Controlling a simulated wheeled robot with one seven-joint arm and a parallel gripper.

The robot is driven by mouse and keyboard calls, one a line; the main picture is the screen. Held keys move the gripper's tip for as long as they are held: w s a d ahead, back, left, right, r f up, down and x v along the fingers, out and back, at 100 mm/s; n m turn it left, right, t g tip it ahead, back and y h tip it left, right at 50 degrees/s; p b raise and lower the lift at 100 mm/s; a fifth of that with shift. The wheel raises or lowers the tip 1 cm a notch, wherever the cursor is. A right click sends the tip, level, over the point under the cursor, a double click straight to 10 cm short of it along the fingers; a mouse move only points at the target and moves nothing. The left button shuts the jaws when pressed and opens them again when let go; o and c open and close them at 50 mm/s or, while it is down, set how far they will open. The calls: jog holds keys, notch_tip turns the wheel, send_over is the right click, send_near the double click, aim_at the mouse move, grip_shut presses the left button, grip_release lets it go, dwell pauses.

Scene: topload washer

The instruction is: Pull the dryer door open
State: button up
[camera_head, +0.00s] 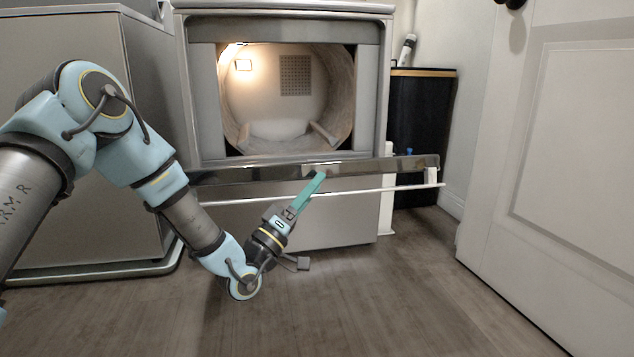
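The dryer (282,10) stands in the middle of the head view with its lit drum (275,100) showing. Its door (390,167) is hinged down below the opening and seen nearly edge-on, as a wide dark strip with a white edge under it. My gripper (318,180) reaches up from the floor side, and its teal fingers end at the middle of the door's upper edge. They seem to touch the door or lie just in front of it. The fingers appear close together, but the gap between them cannot be made out.
A grey washer-like cabinet (60,60) stands to the left, partly behind my arm. A black bin (422,120) with a wooden rim stands right of the dryer. A white panelled door (560,150) fills the right side. The wooden floor (380,290) in front is clear.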

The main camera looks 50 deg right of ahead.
jog(key=p+v, duration=0.2)
jog(key=v, duration=0.7)
jog(key=shift+a, duration=0.1)
jog(key=w+a+f+b, duration=0.4)
jog(key=a+f+b, duration=0.1)
jog(key=a+f, duration=0.3)
jog(key=shift+f, duration=0.35)
dwell(0.9)
dwell(0.5)
